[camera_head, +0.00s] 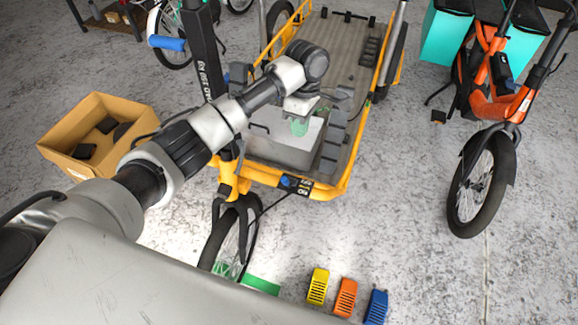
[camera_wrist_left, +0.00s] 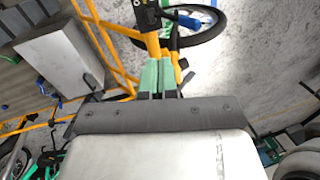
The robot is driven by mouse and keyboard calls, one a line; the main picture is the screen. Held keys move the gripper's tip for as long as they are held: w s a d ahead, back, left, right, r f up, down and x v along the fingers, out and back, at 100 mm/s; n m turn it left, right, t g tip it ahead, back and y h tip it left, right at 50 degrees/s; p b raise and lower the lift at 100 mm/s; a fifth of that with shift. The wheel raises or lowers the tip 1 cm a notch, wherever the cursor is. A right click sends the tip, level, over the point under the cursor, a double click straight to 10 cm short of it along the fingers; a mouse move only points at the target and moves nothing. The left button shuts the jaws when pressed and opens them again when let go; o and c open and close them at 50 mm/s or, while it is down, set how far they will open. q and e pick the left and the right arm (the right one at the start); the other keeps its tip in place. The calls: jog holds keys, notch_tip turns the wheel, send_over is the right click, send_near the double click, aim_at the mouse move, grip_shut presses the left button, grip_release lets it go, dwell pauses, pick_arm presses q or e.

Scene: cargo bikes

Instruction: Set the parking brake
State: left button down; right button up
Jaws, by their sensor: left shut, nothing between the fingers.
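The yellow cargo bike (camera_head: 345,184) stands in the middle of the head view, its loading bed reaching away from me. On its front frame bar is a black plate with white lettering (camera_head: 303,189) and a blue lever (camera_head: 288,181). The blue lever also shows in the wrist view (camera_wrist_left: 186,20), beside the black plate (camera_wrist_left: 147,14). My left gripper (camera_head: 299,128) is over the front of the bed, apart from the lever. Its green fingers (camera_wrist_left: 157,68) are shut and empty, pointing toward the yellow frame near the plate. My right gripper is not in view.
A grey box (camera_head: 284,140) sits on the bed under my left gripper. A cardboard box (camera_head: 92,130) stands at left, an orange bike (camera_head: 490,110) at right. Yellow (camera_head: 318,287), orange (camera_head: 345,297) and blue (camera_head: 376,306) blocks lie on the floor in front.

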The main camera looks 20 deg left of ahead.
aim_at(288, 181)
pick_arm(q)
jog(key=shift+w+a+r+n, duration=0.35)
jog(key=shift+r+n, duration=0.05)
jog(key=shift+r, duration=0.2)
jog(key=s+x, duration=0.1)
jog(key=x, duration=0.6)
jog(key=s+x, duration=0.1)
jog(key=x, duration=0.3)
jog(key=shift+s+a, duration=0.1)
jog(key=shift+s, duration=0.35)
jog(key=shift+s+f, duration=0.25)
jog(key=shift+s, duration=0.1)
